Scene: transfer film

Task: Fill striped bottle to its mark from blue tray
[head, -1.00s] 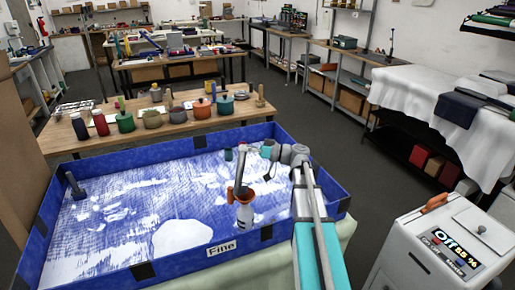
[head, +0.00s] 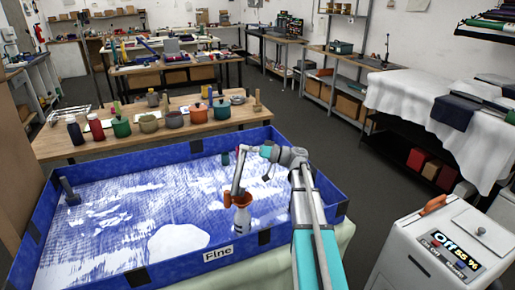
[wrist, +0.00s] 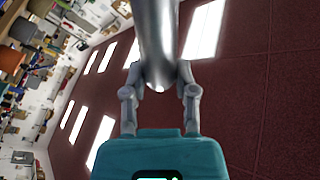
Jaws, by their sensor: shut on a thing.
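The blue tray (head: 165,268) has high blue walls, dark corner pieces and a "Fine" label. White material lies in patches and a heap (head: 180,243) on its floor. A white bottle (head: 242,221) with an orange top (head: 241,199) stands at the tray's right part; its stripes and mark are too small to make out. My gripper (head: 253,151) is above the tray, up and right of the bottle. In the wrist view, my gripper (wrist: 160,82) is shut on a silvery metal tool (wrist: 157,40). In the head view the tool (head: 238,175) slants down to the orange top; contact cannot be told.
A dark upright tool (head: 69,191) stands in the tray's left corner. A small dark green object (head: 225,158) is near its back wall. Behind is a wooden table (head: 60,147) with several bottles and pots.

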